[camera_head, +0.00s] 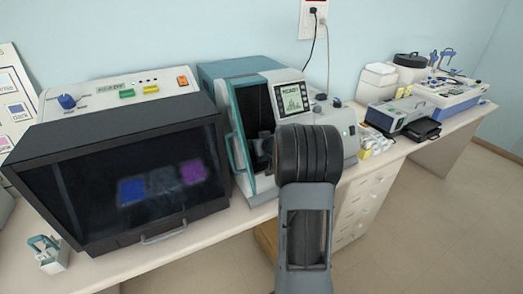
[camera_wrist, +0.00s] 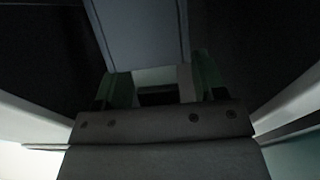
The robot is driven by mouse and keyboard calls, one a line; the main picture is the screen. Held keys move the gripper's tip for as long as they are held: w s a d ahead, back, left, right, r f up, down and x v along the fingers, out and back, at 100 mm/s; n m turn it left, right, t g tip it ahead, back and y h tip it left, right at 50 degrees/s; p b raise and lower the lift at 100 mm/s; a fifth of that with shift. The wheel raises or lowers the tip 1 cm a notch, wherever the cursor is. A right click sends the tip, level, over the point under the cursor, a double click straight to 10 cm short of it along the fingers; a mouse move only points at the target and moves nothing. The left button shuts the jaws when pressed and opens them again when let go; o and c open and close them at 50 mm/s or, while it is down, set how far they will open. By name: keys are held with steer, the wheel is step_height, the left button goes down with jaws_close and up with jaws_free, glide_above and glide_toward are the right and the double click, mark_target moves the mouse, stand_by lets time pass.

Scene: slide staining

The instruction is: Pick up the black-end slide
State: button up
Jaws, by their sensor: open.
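I cannot pick out the black-end slide for certain in either view. In the wrist view my gripper (camera_wrist: 160,86) is open, with its two greenish fingers apart. A small dark patch shows between them, too dim to identify. Around the gripper are dark surfaces and pale edges, with a grey panel above. In the head view my arm reaches toward the teal-and-white machine (camera_head: 222,70) with a screen, and hides the gripper and part of the machine's dark opening.
A black-fronted viewing box (camera_head: 110,215) with coloured squares stands to the left. A small holder (camera_head: 47,254) sits at the bench's front left. White boxes (camera_head: 377,80) and a blue-and-white device (camera_head: 448,97) stand at the far right. Open floor lies in front of the drawers.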

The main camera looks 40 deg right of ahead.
steer(key=shift+c, duration=0.3)
steer(key=c, duration=1)
steer(key=shift+o, duration=0.2)
